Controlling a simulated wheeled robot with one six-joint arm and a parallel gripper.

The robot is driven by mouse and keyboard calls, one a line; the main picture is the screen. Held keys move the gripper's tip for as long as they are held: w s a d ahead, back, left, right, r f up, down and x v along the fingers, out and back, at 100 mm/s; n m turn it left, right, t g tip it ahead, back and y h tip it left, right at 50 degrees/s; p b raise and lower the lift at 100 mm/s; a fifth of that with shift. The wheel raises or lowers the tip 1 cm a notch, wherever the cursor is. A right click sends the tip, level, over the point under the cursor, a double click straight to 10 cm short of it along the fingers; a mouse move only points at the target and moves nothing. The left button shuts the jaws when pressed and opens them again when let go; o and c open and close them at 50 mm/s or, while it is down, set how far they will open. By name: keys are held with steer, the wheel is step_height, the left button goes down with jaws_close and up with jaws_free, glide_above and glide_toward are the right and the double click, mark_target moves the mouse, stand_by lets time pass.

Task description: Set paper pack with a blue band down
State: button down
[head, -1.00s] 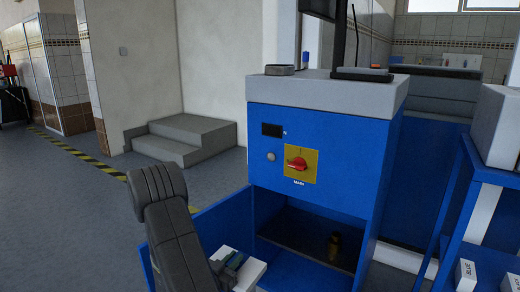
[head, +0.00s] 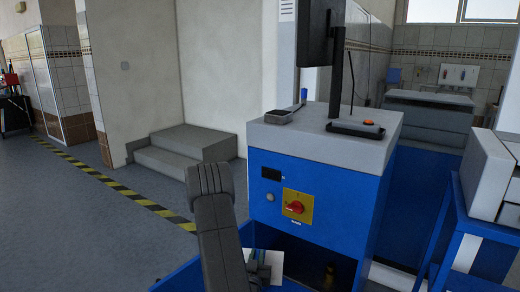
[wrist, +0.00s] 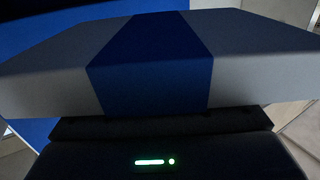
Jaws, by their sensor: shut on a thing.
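The paper pack with a blue band fills the upper part of the wrist view as a pale grey block with a dark blue band (wrist: 150,62) across its middle. In the head view its white side (head: 274,262) shows low in front of the blue cabinet, partly hidden by my arm. My gripper (head: 256,262) is shut on the pack. Its dark body with a green light lies along the bottom of the wrist view. The fingertips are hidden by the pack, and I cannot tell whether the pack touches anything beneath it.
The blue cabinet (head: 338,198) has a grey top carrying a black tray (head: 281,116), a monitor stand and a dark pad with an orange button (head: 367,123). Its lower front is open, with blue walls around my arm. A blue-framed stand (head: 458,212) is at right. Floor at left is clear.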

steer(key=r+y+p, duration=0.1)
steer(key=r+n+p, duration=0.1)
steer(key=r, duration=0.1)
steer(key=d+r+y+p, duration=0.1)
steer(key=p, duration=0.1)
steer(key=shift+s+d+r+n+y, duration=0.1)
steer(key=shift+s+r+n+y, duration=0.1)
steer(key=shift+s+n+y, duration=0.15)
steer(key=s+f, duration=0.4)
steer(key=f, duration=0.1)
steer(key=shift+s+f, duration=0.1)
steer(key=shift+f, duration=0.15)
steer(key=shift+s+f, duration=0.35)
steer(key=shift+s, duration=0.05)
